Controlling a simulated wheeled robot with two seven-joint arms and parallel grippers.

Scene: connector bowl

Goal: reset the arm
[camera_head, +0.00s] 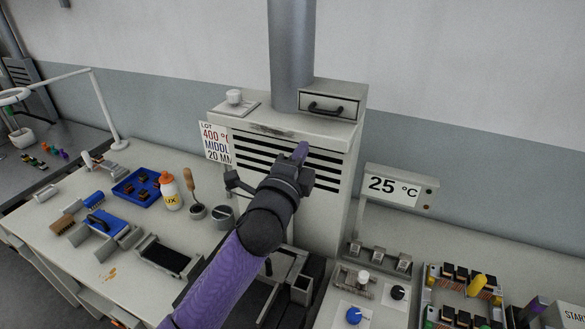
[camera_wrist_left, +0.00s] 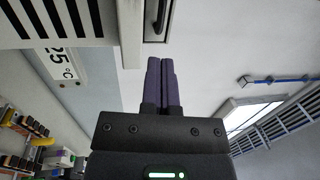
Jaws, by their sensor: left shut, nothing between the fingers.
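My left arm, with a purple sleeve, reaches up through the middle of the head view. My left gripper (camera_head: 301,152) is in front of the vented grey cabinet (camera_head: 340,135). In the left wrist view its two purple fingers (camera_wrist_left: 161,62) lie together, with nothing between them. The fingertips point toward a drawer handle (camera_wrist_left: 158,18) at the top of that view. I cannot tell how far apart they are. My right gripper is not in view.
A small drawer (camera_head: 332,104) and a round duct (camera_head: 292,50) top the cabinet. A flux bottle (camera_head: 170,192), blue tray (camera_head: 137,187) and fixtures cover the left bench. A "25 °C" display (camera_head: 394,188) and a board with several connectors (camera_head: 462,290) stand right.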

